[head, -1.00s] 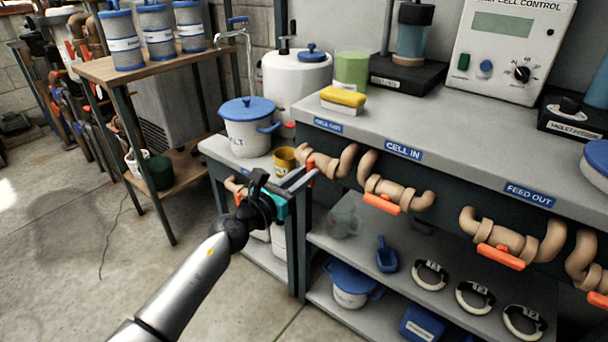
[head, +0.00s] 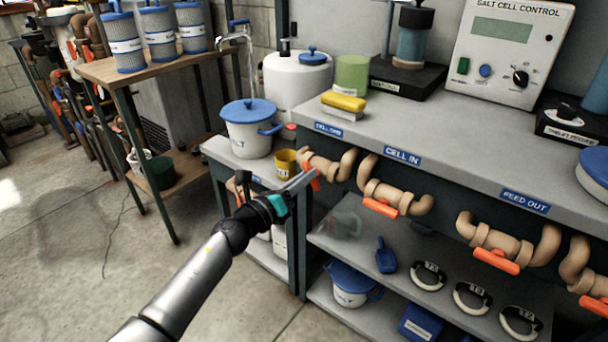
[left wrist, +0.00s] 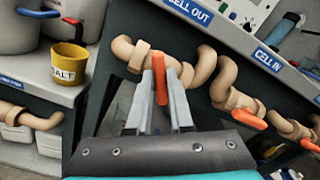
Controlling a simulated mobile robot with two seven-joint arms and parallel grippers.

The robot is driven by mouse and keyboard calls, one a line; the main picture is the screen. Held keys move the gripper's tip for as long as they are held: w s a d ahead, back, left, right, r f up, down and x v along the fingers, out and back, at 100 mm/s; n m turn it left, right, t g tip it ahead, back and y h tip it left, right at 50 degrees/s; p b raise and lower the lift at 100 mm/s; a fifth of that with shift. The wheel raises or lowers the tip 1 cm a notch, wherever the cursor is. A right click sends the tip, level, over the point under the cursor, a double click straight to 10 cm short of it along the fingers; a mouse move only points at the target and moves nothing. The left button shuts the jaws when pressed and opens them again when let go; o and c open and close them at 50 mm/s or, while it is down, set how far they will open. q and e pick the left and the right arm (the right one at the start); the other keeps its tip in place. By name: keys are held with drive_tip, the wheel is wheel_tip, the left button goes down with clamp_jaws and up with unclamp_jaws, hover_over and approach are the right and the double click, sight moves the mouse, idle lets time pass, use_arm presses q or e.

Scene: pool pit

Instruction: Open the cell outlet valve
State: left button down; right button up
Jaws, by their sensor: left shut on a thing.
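The cell outlet valve (head: 330,169) is the tan pipe valve under the CELL OUT label (head: 328,130); it also shows in the left wrist view (left wrist: 137,56). Its orange handle (left wrist: 158,76) stands across the pipe line in the left wrist view. My left gripper (head: 308,181) reaches the valve from the left in the head view. In the left wrist view its two fingers (left wrist: 162,100) are shut on the orange handle, one on each side. The fingers partly hide the handle in the head view. My right gripper is not in view.
The CELL IN valve (head: 394,196) and FEED OUT valve (head: 506,242) sit to the right with orange handles. The bench top (head: 430,125) overhangs the valves.

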use_arm(q)
drive_tip(key=shift+a+f+n+p, duration=0.15)
drive_tip(key=shift+n+p, duration=0.8)
drive_tip(key=shift+n, duration=2)
drive_tip(key=shift+f+n+p, duration=0.25)
drive_tip(key=shift+n+p, duration=0.7)
drive_tip(key=shift+n, duration=2)
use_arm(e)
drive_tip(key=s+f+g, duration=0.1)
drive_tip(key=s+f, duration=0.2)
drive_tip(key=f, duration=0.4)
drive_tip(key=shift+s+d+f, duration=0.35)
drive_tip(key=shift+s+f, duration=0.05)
use_arm(q)
drive_tip(key=c, duration=0.8)
unclamp_jaws()
